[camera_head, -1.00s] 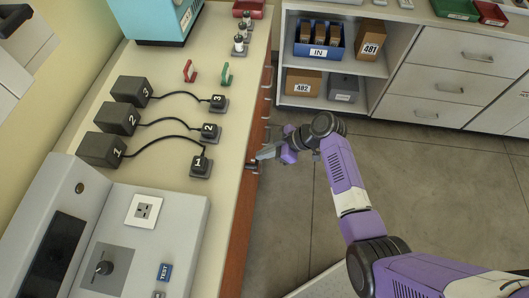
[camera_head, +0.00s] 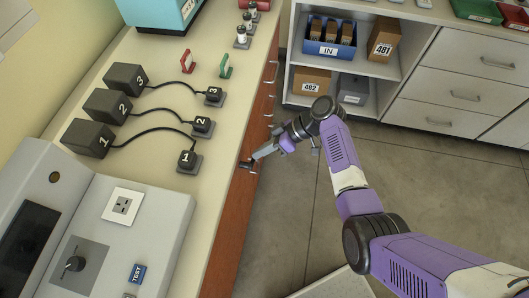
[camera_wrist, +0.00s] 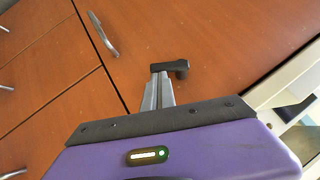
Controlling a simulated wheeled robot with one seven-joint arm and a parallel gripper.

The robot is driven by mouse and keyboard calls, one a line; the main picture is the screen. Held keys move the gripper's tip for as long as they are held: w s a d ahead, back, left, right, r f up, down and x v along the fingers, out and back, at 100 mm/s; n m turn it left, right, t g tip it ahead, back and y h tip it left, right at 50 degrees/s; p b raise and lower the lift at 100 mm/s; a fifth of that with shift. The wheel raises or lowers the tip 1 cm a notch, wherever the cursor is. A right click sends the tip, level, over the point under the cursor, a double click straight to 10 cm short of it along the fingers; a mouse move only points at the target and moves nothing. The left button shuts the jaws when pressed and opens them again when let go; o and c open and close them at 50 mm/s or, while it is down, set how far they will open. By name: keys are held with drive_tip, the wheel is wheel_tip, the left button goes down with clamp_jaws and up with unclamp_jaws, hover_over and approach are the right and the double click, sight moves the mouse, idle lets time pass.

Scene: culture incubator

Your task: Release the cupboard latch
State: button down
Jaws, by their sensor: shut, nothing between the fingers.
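The cupboard latch, a small black lever (camera_wrist: 178,67), stands on the orange-brown wooden cupboard front (camera_wrist: 225,30) in the wrist view. It also shows as a small dark piece in the head view (camera_head: 246,164), on the cabinet front just below the counter edge. My gripper (camera_wrist: 160,78) has its fingers together, with the tips right at the left part of the latch. I cannot tell whether they touch it. In the head view my gripper (camera_head: 256,157) reaches to the latch from the right. The fingertips partly overlap the latch there.
Numbered plugs, boxes and cables, such as box 1 (camera_head: 88,138), lie on the counter (camera_head: 150,165). Open shelves with a blue IN bin (camera_head: 330,50) stand at the back.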

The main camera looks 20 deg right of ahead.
drive_tip(key=f+b, duration=0.4)
drive_tip(key=b, duration=0.1)
drive_tip(key=shift+s+a+f, duration=0.15)
drive_tip(key=shift+s+f, duration=0.05)
drive_tip(key=shift+f, duration=0.05)
idle(0.4)
drive_tip(key=shift+r, duration=0.15)
drive_tip(key=shift+w+a+r+p, duration=0.1)
drive_tip(key=shift+r+p, duration=0.5)
drive_tip(key=shift+r, duration=0.2)
drive_tip(key=v, duration=0.7)
drive_tip(key=shift+d+h, duration=0.3)
drive_tip(key=shift+d, duration=0.35)
drive_tip(key=shift+f, duration=0.15)
